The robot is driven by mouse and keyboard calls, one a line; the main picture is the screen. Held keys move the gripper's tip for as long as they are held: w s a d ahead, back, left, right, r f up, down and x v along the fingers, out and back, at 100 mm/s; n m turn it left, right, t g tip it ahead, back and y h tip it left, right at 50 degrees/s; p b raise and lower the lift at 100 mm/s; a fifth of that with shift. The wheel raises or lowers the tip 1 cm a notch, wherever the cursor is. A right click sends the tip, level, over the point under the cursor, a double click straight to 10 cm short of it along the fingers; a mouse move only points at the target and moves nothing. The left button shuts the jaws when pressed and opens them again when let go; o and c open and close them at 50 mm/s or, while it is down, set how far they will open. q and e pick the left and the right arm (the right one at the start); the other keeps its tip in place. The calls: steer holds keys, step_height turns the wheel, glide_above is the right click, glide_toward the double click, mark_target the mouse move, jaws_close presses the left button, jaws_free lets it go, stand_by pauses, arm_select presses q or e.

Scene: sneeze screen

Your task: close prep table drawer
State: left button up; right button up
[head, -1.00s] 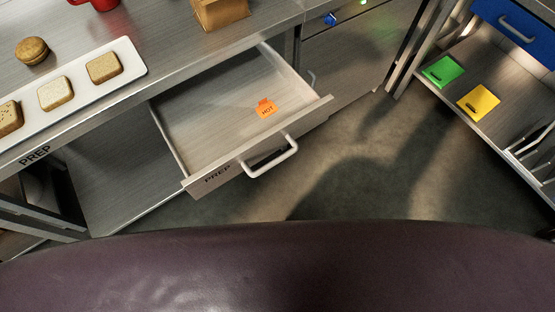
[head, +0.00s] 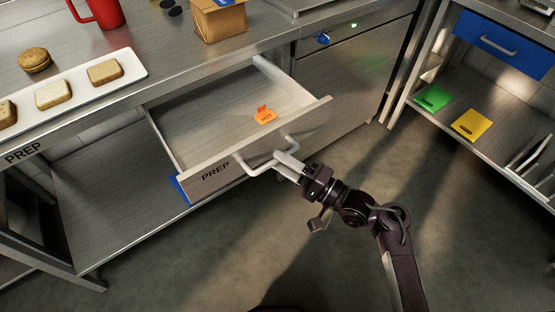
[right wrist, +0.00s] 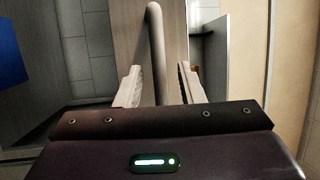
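The prep table drawer (head: 208,182) stands pulled out under the counter, with PREP on its front. Its pale bar handle (head: 257,172) crosses the front and also shows in the right wrist view (right wrist: 156,45). My right gripper (head: 283,160) is at the handle, reaching in from the lower right. In the right wrist view its two fingers (right wrist: 157,85) are spread, with the handle bar between them and gaps on both sides. An orange HOT tag (head: 265,115) lies inside the drawer. My left gripper is not in view.
The counter holds a white tray (head: 140,70) with bread slices, a bun (head: 35,60), a red mug (head: 103,12) and a cardboard box (head: 218,20). A shelf with green (head: 432,98) and yellow (head: 472,124) boards stands at right. The floor between is clear.

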steer(key=shift+x, duration=0.95)
jaws_close()
